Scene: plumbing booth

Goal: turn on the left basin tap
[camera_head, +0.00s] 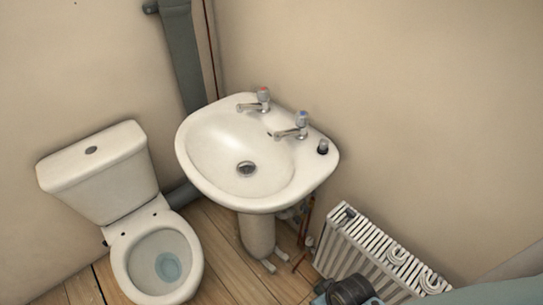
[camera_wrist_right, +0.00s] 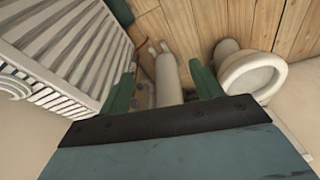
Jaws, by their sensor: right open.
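The white basin (camera_head: 215,170) stands against the wall in the head view. The left basin tap (camera_head: 258,101) has a red-marked top and sits at the back of the rim. A second tap (camera_head: 297,127) with a blue-marked top sits to its right. No gripper is at either tap. My right gripper (camera_wrist_right: 163,73) is open and empty in the right wrist view, its two green fingers apart. The basin pedestal (camera_wrist_right: 167,80) shows beyond and between them. The taps are out of the wrist view. My left gripper is not in view.
A toilet (camera_head: 100,172) stands left of the basin. A white ribbed radiator (camera_head: 365,250) is at lower right; it also fills the left of the wrist view (camera_wrist_right: 75,45). A small dark-topped object (camera_head: 323,147) sits on the basin's right rim. Wooden floor (camera_head: 225,265) lies between.

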